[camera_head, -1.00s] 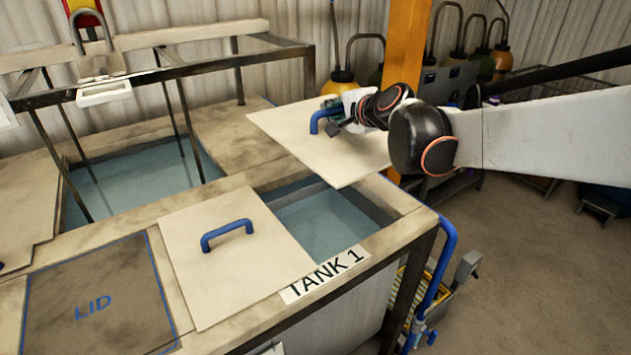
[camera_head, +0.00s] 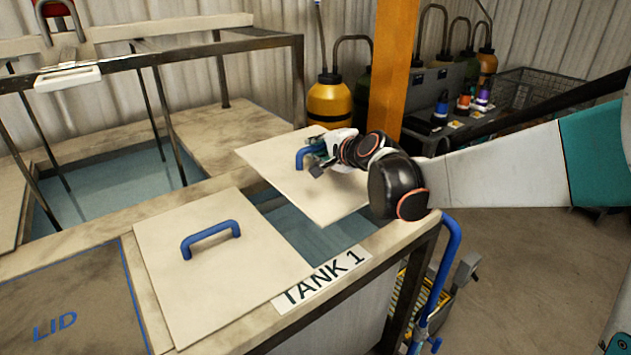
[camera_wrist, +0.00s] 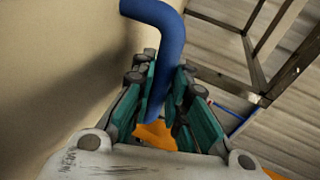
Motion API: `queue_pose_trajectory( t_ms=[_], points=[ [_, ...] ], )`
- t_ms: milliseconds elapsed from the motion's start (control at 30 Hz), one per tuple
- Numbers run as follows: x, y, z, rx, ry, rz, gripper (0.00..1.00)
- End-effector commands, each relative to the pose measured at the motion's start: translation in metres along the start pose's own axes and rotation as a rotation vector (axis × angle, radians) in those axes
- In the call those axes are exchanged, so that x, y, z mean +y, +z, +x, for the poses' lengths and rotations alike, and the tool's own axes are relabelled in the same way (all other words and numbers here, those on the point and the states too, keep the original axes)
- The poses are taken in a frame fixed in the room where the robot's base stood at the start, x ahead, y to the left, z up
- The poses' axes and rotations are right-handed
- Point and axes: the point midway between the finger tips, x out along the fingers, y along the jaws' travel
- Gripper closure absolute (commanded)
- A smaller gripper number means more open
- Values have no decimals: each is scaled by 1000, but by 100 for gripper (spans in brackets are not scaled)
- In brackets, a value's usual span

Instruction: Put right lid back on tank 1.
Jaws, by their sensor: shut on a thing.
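My gripper (camera_head: 316,155) is shut on the blue handle of the right lid (camera_head: 285,165), a cream square plate. In the wrist view my gripper's fingers (camera_wrist: 165,100) close around the blue handle (camera_wrist: 162,45). The right lid is held over the right half of tank 1 (camera_head: 400,238) and looks a little above the rim. Water shows in the gap below and left of it. The left lid (camera_head: 215,270), with its own blue handle (camera_head: 210,236), lies on tank 1's left half. The TANK 1 label (camera_head: 322,277) is on the front rim.
A marked LID area (camera_head: 75,290) is at the lower left. A metal frame (camera_head: 200,53) stands over the open tank behind. An orange post (camera_head: 400,65) and a yellow container (camera_head: 331,100) are at the back. A blue rail (camera_head: 447,265) is at the tank's right corner.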

Motion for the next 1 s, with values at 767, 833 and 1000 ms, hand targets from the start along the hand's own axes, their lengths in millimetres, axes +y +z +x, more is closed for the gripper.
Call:
queue_pose_trajectory(
  t_ms=[767, 833, 1000],
  points=[
    [92, 4, 34, 1, -1, 1, 100],
    [101, 5, 38, 1, -1, 1, 100],
    [107, 5, 39, 1, -1, 1, 100]
  ],
)
